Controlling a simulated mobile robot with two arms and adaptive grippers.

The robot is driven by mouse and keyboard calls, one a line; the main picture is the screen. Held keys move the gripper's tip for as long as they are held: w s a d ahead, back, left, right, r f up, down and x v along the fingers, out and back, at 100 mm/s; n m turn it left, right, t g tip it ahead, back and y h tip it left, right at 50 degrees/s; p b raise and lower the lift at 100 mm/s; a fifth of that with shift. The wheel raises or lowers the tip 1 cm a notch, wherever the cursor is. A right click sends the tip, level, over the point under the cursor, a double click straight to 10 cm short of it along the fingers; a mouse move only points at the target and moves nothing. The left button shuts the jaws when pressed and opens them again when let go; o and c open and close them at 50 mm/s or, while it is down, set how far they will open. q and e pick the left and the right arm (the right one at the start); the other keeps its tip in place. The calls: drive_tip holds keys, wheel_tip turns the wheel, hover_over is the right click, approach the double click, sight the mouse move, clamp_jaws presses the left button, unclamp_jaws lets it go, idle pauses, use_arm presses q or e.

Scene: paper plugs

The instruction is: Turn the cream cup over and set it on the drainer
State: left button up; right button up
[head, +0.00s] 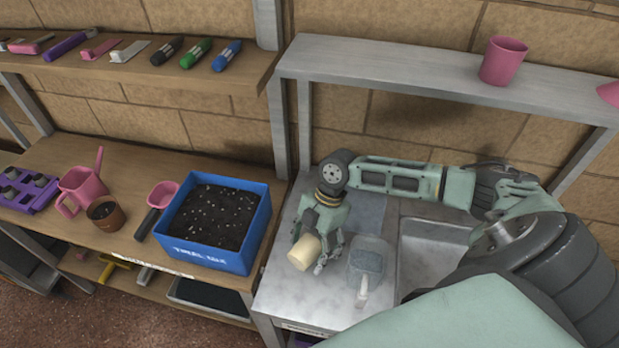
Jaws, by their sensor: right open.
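The cream cup (304,252) is tilted over on its side at the left of the grey metal sink top (335,312). My right gripper (314,254) reaches in from the right and points down at the cup. Its fingers are open around or beside the cup, and I cannot tell whether they touch it. The cup's inside is hidden, and I cannot tell whether it rests on the surface. I cannot make out a separate drainer for certain. My left gripper is not in view.
A grey jug-like vessel with a pale handle (368,264) stands close right of the gripper. The sink basin (437,243) lies beyond it. A blue soil box (216,259) stands on the wooden bench at left. A pink cup (503,60) stands on the shelf above.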

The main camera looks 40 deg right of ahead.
drive_tip(key=v, duration=1.1)
drive_tip(key=shift+r, duration=0.35)
